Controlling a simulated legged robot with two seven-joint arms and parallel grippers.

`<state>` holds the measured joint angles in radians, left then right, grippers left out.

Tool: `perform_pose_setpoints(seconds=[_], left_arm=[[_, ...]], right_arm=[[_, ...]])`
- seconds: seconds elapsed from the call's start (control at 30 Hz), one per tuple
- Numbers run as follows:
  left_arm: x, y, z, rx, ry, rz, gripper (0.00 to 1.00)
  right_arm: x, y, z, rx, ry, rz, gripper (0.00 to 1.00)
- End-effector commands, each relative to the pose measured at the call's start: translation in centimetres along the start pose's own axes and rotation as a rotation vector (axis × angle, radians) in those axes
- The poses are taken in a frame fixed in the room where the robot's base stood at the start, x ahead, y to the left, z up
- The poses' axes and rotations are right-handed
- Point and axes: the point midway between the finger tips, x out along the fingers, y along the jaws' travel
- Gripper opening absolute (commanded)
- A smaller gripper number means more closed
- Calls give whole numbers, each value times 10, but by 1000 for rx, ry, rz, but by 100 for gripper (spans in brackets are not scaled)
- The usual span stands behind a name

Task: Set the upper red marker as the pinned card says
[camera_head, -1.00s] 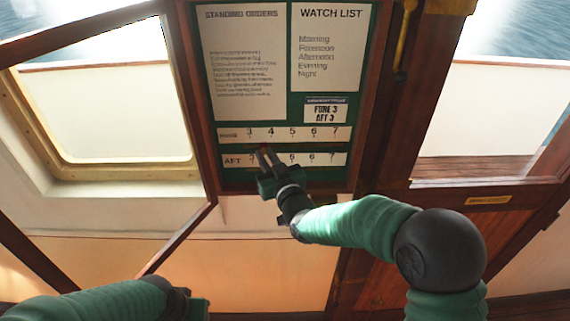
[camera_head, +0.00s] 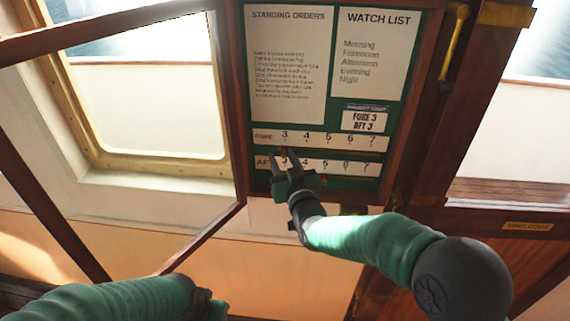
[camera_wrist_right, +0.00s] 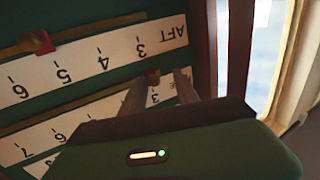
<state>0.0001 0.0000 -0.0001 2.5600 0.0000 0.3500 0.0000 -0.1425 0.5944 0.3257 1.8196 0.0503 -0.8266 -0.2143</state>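The pinned card (camera_head: 365,120) reads FORE 3, AFT 3. The FORE strip (camera_head: 345,141) and the AFT strip (camera_head: 345,167) below it carry numbers 3 to 7. The upper red marker (camera_wrist_right: 152,75) sits on the rail between the strips, at about FORE 3. My right gripper (camera_head: 281,156) is open there, its fingers on either side of the marker; the marker looks close to one fingertip (camera_wrist_right: 165,74). The lower red marker (camera_wrist_right: 44,42) is on the rail under the AFT strip, at about 5. My left gripper (camera_head: 207,304) is low at the left, its fingers hidden.
The green board (camera_head: 395,110) also bears the STANDING ORDERS (camera_head: 290,35) and WATCH LIST (camera_head: 375,60) sheets. A wooden frame surrounds it. A window (camera_head: 150,100) is at the left and a brass handle (camera_head: 453,40) on the right post.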

Motion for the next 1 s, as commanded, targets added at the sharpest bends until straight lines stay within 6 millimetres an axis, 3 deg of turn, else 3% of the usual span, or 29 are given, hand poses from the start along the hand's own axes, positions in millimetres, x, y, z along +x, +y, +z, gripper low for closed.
perform_pose_setpoints(seconds=[0.17,0.6,0.8,1.0], left_arm=[[14,0,3,0,0,0,37],[58,0,14,0,0,0,37],[60,0,14,0,0,0,37],[60,0,14,0,0,0,37]], right_arm=[[-22,1,4,-2,1,0,37],[-143,-3,4,-4,2,0,37],[-164,-3,2,-3,-1,0,37],[-165,-3,2,-2,-2,0,37]])
